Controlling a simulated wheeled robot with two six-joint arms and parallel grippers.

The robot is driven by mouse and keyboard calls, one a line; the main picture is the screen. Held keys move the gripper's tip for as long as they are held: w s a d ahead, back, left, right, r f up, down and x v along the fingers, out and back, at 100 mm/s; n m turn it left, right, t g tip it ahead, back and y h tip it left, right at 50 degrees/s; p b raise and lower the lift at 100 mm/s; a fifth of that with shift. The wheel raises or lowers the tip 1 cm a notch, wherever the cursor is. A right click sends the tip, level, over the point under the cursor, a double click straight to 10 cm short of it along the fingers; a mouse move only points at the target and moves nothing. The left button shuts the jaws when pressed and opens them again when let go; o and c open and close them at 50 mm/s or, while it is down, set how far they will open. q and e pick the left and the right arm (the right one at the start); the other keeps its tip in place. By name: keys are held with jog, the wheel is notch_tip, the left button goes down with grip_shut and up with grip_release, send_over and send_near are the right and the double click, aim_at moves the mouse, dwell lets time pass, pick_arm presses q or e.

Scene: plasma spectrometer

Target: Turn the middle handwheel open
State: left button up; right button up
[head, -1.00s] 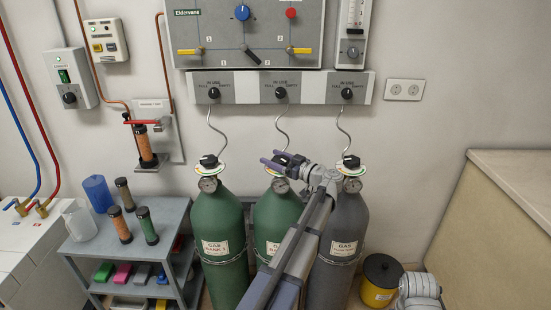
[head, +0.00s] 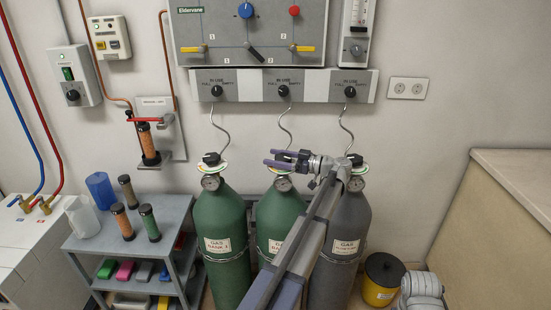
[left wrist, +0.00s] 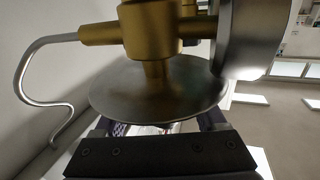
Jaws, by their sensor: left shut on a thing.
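The middle green gas cylinder (head: 276,215) stands between a left green one (head: 220,225) and a right grey one (head: 340,235). My left gripper (head: 280,159) lies over the middle cylinder's top, its purple fingers pointing left and its jaws shut on the middle handwheel, which the gripper mostly hides. In the left wrist view, a brass valve body (left wrist: 152,30) and a round disc (left wrist: 160,92) stand in front of the fingers and hide the grip. A pressure gauge (head: 283,184) shows below the gripper. My right gripper is not in view.
The left handwheel (head: 210,159) and right handwheel (head: 355,160) stand close on either side. A thin curled pipe (head: 286,127) rises from the middle valve to the wall panel (head: 310,86). A grey shelf cart (head: 165,225) stands left; a yellow-black bin (head: 380,280) stands right.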

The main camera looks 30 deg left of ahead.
pick_arm(q)
jog(key=o, duration=1.3)
notch_tip(320, 180, up, 10)
jog(key=p, duration=1)
